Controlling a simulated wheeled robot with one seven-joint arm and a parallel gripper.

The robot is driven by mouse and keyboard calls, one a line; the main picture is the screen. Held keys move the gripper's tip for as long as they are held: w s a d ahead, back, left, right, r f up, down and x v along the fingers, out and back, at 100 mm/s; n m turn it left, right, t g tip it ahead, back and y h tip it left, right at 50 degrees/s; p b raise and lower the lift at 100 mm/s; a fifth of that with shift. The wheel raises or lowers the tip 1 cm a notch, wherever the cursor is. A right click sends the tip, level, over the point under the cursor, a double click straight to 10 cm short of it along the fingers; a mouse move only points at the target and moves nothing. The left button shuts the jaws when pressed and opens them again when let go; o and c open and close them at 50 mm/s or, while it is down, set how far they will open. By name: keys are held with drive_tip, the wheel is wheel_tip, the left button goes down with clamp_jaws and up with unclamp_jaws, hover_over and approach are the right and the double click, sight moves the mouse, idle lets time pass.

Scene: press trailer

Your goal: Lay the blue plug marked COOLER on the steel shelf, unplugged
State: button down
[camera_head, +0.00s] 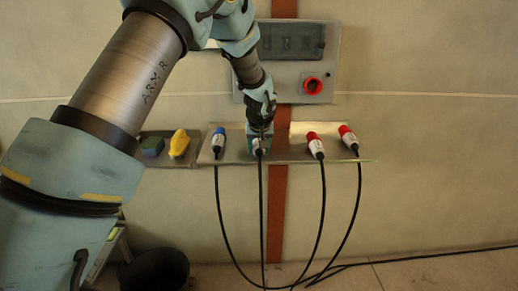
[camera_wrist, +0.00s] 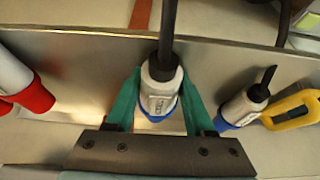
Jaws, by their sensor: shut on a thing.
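The steel shelf (camera_head: 237,152) runs along the wall and also fills the middle of the wrist view (camera_wrist: 92,62). My gripper (camera_head: 259,138) is over the shelf. In the wrist view its teal fingers (camera_wrist: 160,88) are shut on a white-and-blue plug (camera_wrist: 158,98), with a black cable leaving its end. The mark on this plug is too small to read. The plug lies at or just above the shelf; I cannot tell if it touches. Another blue-and-white plug (camera_head: 218,142) lies on the shelf to the left, and it shows at right in the wrist view (camera_wrist: 242,107).
Two red-and-white plugs (camera_head: 315,145) (camera_head: 348,138) lie to the right on the shelf. A yellow object (camera_head: 180,143) and a dark green-blue one (camera_head: 153,146) sit left. A wall panel (camera_head: 283,84) with a red socket (camera_head: 313,85) is above. Black cables (camera_head: 221,213) hang below.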

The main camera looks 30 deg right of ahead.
drive_tip(key=shift+c, duration=0.9)
unclamp_jaws()
